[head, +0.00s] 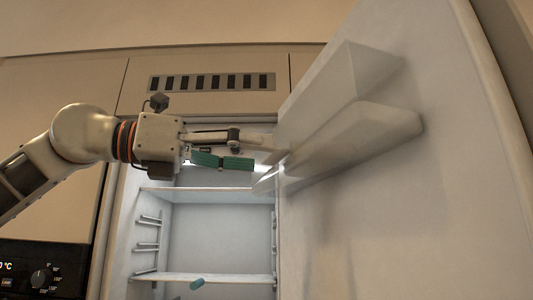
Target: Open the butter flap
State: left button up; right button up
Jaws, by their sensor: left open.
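The refrigerator door (420,220) stands open on the right. High on its inner side is a pale, see-through butter compartment, with an upper panel that looks like the butter flap (340,85) and a tray-like part (355,135) below it. How far the flap is lifted is hard to tell. My left gripper (264,154) reaches in from the left, open, with its fingers pointing right at the compartment's left end. A green pad shows on its lower finger. Its fingertips overlap the compartment's edge in the picture; I cannot tell whether they touch. My right gripper is not in view.
The refrigerator interior (215,225) with light shelves is behind and below my left gripper. A small blue object (197,284) shows near the lower shelf (230,277). A vent grille (212,82) is above, and a dark oven panel (45,275) is at the lower left.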

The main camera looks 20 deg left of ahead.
pick_arm(q)
jog(key=shift+x, duration=1.4)
jog(key=c, duration=1.6)
